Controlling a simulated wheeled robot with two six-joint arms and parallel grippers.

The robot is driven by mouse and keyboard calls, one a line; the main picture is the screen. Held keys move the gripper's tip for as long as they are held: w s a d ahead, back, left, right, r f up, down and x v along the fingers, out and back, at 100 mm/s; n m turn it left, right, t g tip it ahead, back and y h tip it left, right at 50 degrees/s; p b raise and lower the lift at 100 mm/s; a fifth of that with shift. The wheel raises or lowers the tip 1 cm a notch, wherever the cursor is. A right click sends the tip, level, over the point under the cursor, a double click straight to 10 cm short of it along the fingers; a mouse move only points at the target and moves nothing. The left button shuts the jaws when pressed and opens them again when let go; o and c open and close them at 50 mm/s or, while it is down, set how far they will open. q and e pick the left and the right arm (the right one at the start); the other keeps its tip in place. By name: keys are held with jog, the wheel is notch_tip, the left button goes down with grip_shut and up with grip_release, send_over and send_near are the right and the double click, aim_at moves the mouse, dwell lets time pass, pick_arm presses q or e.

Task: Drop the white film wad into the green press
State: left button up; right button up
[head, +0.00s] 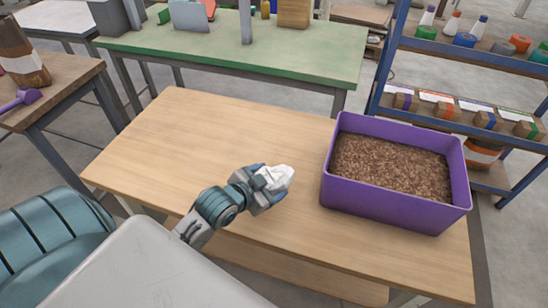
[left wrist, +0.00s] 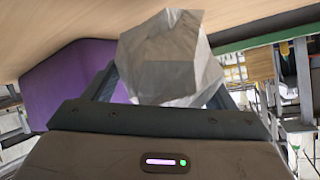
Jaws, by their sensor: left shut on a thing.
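The white film wad (head: 276,177) is a crumpled, faceted lump held above the wooden table, left of the purple bin. My left gripper (head: 268,184) is shut on it. In the left wrist view the wad (left wrist: 170,60) sits between the two fingers of my left gripper (left wrist: 172,88), and it looks greyish there. I cannot make out a green press in either view. My right gripper is not in view.
The purple bin (head: 395,208) full of brown pellets stands at the table's right. The wooden table (head: 200,130) is otherwise clear. A green-topped bench (head: 300,62) stands behind it, and a blue shelf rack (head: 440,45) stands at the right.

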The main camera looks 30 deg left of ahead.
pick_arm(q)
jog(key=w+a, duration=0.3)
jog(key=w, duration=0.1)
jog(key=w+a+f+p, duration=0.1)
jog(key=w+a, duration=0.2)
jog(key=w, duration=0.1)
jog(key=w+a+p, duration=0.1)
jog(key=w+a, duration=0.2)
jog(key=w, duration=0.2)
jog(key=shift+w+f, duration=0.1)
jog(key=shift+f, duration=0.15)
jog(key=shift+f+p, duration=0.6)
jog(key=shift+f, duration=1.15)
jog(key=shift+f, duration=0.1)
jog(key=o, duration=1)
jog(key=shift+c, duration=0.2)
